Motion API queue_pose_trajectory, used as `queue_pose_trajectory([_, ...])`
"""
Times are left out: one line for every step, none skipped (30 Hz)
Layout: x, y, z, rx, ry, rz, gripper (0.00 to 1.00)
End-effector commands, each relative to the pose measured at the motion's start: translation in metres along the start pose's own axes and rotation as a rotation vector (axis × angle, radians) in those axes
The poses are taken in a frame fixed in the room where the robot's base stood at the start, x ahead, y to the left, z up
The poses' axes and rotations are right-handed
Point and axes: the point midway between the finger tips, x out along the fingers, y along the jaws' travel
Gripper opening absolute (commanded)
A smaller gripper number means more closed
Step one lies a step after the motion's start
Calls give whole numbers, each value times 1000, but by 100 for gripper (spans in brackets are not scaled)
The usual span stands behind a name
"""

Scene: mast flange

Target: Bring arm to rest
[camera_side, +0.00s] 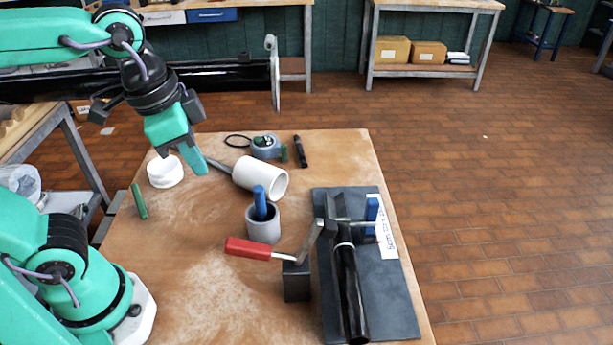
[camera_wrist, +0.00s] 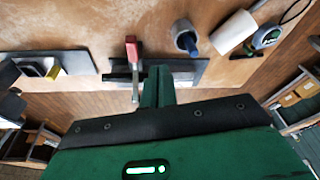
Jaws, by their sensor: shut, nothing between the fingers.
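My gripper (camera_side: 199,164) is shut and empty, hanging over the back left of the wooden table (camera_side: 190,265) between a white cap and a white tube. In the wrist view my gripper (camera_wrist: 158,76) shows as green fingers held together, pointing toward the dark fixture plate. The dark fixture plate (camera_side: 392,305) carries a black tube (camera_side: 352,298) and a clamp with a red handle (camera_side: 247,248). A blue piece (camera_side: 371,212) stands at the clamp's right. No object is between the fingers. How far the gripper is above the table is hard to tell.
Beside the gripper are the white cap (camera_side: 165,171), the white tube (camera_side: 262,178) and a green stick (camera_side: 139,201). A grey cup (camera_side: 263,224) holds a blue-handled item (camera_side: 259,200). A tape measure (camera_side: 265,147) and a black marker (camera_side: 300,151) lie at the back. The front-left tabletop is clear.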

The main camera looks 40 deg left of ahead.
Motion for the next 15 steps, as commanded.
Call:
queue_pose_trajectory([2, -10, 5, -63, 26, -16, 0])
queue_pose_trajectory([4, -15, 8, -98, 44, -26, 0])
queue_pose_trajectory([6, -22, 11, -145, 66, -39, 0])
queue_pose_trajectory([7, -27, 14, -179, 82, -48, 0])
queue_pose_trajectory([9, -32, 16, -212, 99, -58, 0])
queue_pose_trajectory([10, -38, 20, -255, 120, -71, 0])
queue_pose_trajectory([12, -42, 22, -284, 134, -80, 0])
queue_pose_trajectory([12, -46, 24, -312, 149, -89, 0])
queue_pose_trajectory([14, -51, 28, -346, 165, -99, 0])
queue_pose_trajectory([14, -54, 30, -368, 178, -107, 0])
queue_pose_trajectory([15, -57, 32, -388, 188, -113, 0])
queue_pose_trajectory([16, -60, 34, -412, 199, -121, 0])
queue_pose_trajectory([17, -62, 35, -425, 207, -125, 0])
queue_pose_trajectory([17, -63, 36, -437, 213, -130, 0])
queue_pose_trajectory([17, -65, 37, -449, 220, -134, 0])
